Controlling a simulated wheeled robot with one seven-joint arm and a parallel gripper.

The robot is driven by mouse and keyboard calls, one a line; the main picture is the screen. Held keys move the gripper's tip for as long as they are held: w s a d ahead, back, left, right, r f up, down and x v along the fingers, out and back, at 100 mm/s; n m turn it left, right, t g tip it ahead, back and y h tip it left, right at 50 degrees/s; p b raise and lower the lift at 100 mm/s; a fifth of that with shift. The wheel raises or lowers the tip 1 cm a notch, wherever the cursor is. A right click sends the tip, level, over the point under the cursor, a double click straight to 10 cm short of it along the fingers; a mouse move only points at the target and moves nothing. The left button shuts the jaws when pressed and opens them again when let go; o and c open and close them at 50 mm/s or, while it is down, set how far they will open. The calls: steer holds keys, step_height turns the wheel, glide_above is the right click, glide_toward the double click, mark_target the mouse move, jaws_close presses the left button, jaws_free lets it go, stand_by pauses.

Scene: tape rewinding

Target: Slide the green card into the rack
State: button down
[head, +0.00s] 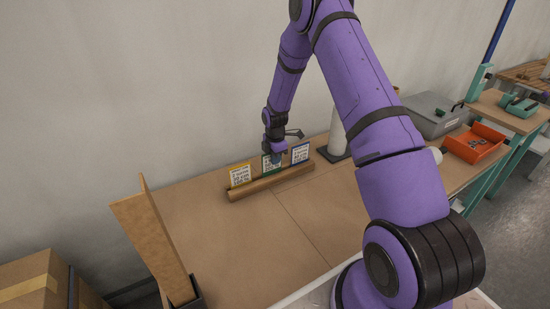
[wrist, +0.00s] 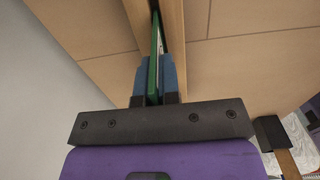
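The green card (head: 267,166) stands upright in the wooden rack (head: 250,190), between a yellow card (head: 240,175) on its left and a blue card (head: 300,153) on its right. My gripper (head: 276,158) is above and behind the green card at its top. In the wrist view the green card (wrist: 154,60) shows edge-on between the blue fingertips of my gripper (wrist: 154,80), which are close against it on both sides. The card runs down toward the slot of the rack (wrist: 170,20). Whether it touches the slot bottom is hidden.
The wooden table (head: 300,235) is clear in front of the rack. A white cylinder (head: 337,130) on a dark base stands behind to the right. An orange bin (head: 475,143) and a grey case (head: 432,112) are farther right. A tall brown board (head: 155,245) stands at the left.

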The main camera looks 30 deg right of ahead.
steer(key=shift+f, duration=0.4)
steer(key=c, duration=0.8)
jaws_free()
steer(key=shift+c, duration=0.2)
steer(key=shift+r, duration=4)
step_height(320, 180, up, 11)
